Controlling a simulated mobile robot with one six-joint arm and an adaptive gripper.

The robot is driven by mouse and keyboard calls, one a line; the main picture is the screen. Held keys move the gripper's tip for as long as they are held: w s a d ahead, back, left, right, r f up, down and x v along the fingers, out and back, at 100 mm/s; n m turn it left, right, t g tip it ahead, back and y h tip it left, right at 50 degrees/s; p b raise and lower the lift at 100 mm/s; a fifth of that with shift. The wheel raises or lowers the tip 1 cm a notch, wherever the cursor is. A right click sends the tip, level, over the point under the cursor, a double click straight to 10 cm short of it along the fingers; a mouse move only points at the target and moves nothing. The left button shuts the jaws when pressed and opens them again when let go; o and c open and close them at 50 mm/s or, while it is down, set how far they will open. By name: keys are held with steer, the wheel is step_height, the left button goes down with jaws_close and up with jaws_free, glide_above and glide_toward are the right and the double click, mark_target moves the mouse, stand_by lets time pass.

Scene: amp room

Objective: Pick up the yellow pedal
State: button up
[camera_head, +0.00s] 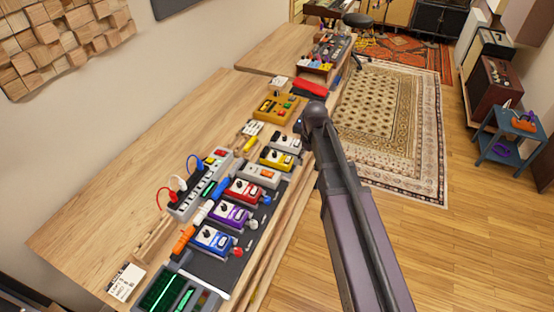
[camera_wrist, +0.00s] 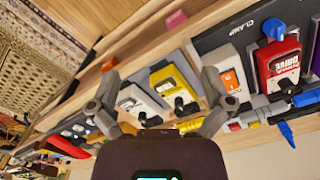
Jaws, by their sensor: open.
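The yellow pedal (camera_head: 277,159) stands in the row of pedals on the dark board, between a white pedal (camera_head: 286,142) and a grey pedal (camera_head: 260,175) with an orange patch. In the wrist view the yellow pedal (camera_wrist: 163,77) lies beyond my gripper (camera_wrist: 162,78), within the gap between its spread fingers. The white pedal (camera_wrist: 141,98) also shows partly in that gap. My gripper is open and empty; I cannot tell its exact distance from the yellow pedal. In the head view my arm rises right of the pedals, and the gripper cannot be made out.
Red (camera_head: 243,190), purple (camera_head: 232,214) and blue (camera_head: 213,239) pedals continue the row nearer. A larger yellow-orange box (camera_head: 277,107) stands farther back. A power strip (camera_head: 200,188) with cables lies left. The wooden desk (camera_head: 120,195) is mostly bare on its left.

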mark_target(276, 157)
steer(key=w+a+r+n+p, duration=0.1)
steer(key=w+a+n, duration=0.5)
steer(key=w+a, duration=0.4)
steer(key=shift+w+a+r, duration=0.3)
steer(key=shift+a+r, duration=0.05)
steer(key=shift+a, duration=0.7)
steer(key=shift+f, duration=0.1)
step_height(276, 157, down, 8)
steer(key=b, duration=0.8)
steer(key=shift+f, duration=0.25)
steer(key=shift+f+b, duration=2.6)
steer(key=shift+b, duration=0.2)
steer(key=shift+a, duration=0.1)
steer(key=c, duration=1.1)
